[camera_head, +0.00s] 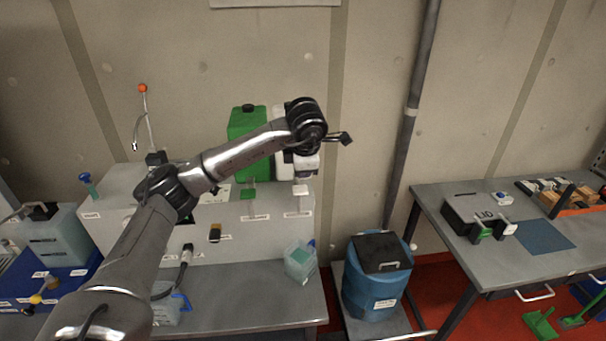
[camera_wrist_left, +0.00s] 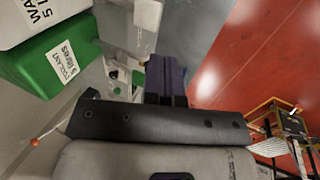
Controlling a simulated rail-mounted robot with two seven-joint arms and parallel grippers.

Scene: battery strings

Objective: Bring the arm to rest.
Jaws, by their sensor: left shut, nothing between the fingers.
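My left arm comes in from the lower left and reaches up over the grey bench in the head view. Its left gripper (camera_head: 305,173) hangs at the arm's end, small and partly hard to make out, in front of the white container (camera_head: 283,165). In the left wrist view the dark fingers (camera_wrist_left: 165,80) are together with nothing between them. The green coolant container (camera_head: 243,123) stands just left of the gripper. It also shows in the left wrist view (camera_wrist_left: 45,62), apart from the fingers. My right gripper is not in view.
A translucent box (camera_head: 300,262) stands near the bench's right end. A blue drum (camera_head: 376,285) with a black lid stands right of the bench. A second table (camera_head: 470,262) at the right carries a black box (camera_head: 476,213) and a blue mat (camera_head: 543,236).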

